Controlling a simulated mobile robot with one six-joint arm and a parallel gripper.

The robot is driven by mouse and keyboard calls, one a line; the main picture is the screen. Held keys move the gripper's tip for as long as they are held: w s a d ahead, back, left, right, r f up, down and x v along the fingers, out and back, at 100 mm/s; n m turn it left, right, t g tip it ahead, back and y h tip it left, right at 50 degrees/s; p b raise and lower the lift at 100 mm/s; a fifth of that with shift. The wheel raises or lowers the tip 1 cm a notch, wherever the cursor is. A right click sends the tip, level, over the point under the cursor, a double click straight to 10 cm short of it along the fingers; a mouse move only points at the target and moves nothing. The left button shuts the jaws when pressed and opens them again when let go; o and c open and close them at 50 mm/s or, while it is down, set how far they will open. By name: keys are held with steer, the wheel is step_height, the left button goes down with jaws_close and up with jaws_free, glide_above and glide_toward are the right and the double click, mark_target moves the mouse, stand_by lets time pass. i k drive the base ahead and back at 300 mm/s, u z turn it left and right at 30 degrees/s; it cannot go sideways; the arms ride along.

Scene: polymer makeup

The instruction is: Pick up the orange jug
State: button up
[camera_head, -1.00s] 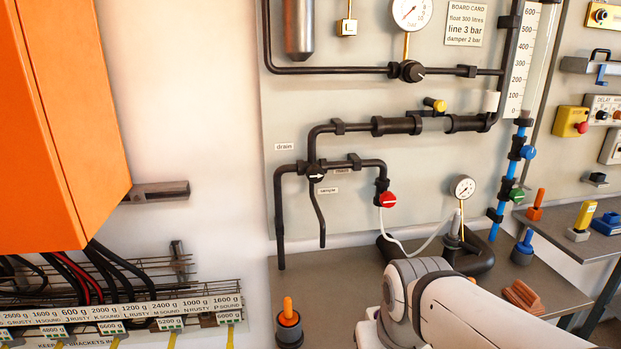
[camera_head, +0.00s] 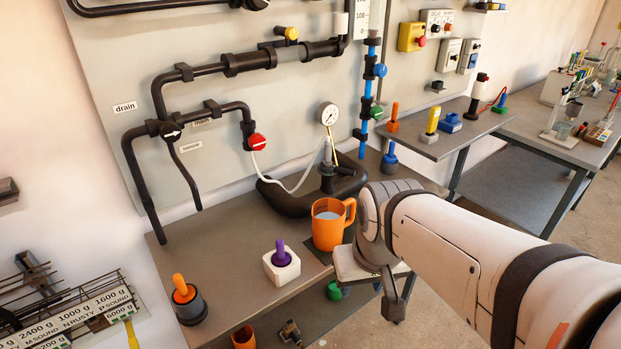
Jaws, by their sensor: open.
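The orange jug (camera_head: 328,234) stands upright on the grey bench, with its handle to the right and a pale greyish content showing inside its open top. It stands on or beside a dark square patch. My gripper (camera_head: 392,302) is at the end of my white arm, to the right of and in front of the jug, near the bench's front edge. Its dark finger points down. It is open, with nothing seen in it; the arm hides part of it. I see a gap between the dark finger and the jug.
A white block with a purple plug (camera_head: 282,264) stands left of the jug. A dark pot with an orange plug (camera_head: 187,299) is further left. Black pipework and a gauge (camera_head: 329,114) rise behind. An orange cup (camera_head: 243,338) sits lower, below the bench edge.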

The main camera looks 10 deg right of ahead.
mark_target(329, 224)
steer(key=u, duration=0.4)
steer(key=k, duration=1.4)
steer(key=z, duration=0.5)
steer(key=i, duration=1)
steer(key=z, duration=0.1)
